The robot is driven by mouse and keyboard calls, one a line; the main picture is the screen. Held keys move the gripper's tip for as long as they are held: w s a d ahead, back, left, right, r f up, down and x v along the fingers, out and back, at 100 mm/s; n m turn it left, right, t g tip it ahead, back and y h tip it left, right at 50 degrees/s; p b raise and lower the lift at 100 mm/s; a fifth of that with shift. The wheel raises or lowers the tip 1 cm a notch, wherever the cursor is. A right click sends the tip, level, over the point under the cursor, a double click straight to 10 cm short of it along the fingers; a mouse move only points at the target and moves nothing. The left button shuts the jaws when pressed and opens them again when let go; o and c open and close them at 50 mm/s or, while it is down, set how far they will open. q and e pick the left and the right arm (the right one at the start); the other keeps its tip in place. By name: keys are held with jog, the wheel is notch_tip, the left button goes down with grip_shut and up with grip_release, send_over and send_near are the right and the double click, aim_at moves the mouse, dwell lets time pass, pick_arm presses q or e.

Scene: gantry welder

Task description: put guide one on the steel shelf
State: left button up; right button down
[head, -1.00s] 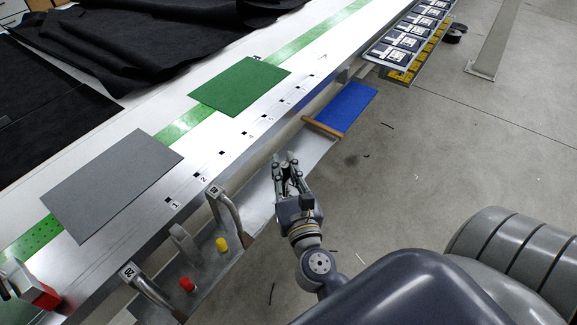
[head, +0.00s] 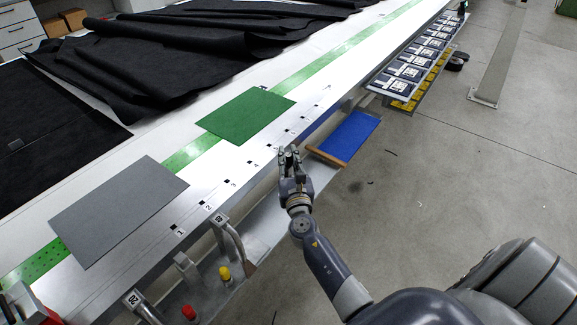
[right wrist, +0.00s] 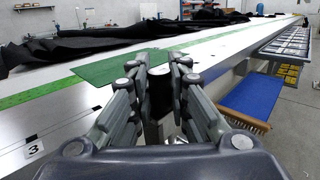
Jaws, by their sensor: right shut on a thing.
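My right gripper (head: 289,152) is in front of the white table's near edge, below the green mat in the head view. The steel shelf (head: 260,212) is the grey ledge along the table's front, below and left of the gripper. My left gripper is not in view.
The table carries a grey mat (head: 118,210), a green mat (head: 246,115) and black cloth (head: 190,50). Numbered metal handles (head: 222,235), a yellow knob (head: 225,272) and a red knob (head: 188,311) stand at the front left.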

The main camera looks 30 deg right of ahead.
aim_at(289, 170)
jog(key=shift+w+d+f, duration=0.1)
jog(key=shift+f, duration=0.3)
notch_tip(289, 170, down, 3)
jog(key=shift+r+b, duration=0.2)
jog(key=shift+b, duration=0.4)
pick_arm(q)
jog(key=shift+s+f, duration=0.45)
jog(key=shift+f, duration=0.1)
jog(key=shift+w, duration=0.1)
pick_arm(e)
jog(key=shift+f, duration=0.15)
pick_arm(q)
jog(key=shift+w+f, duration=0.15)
pick_arm(e)
jog(key=c, duration=1.5)
grip_release()
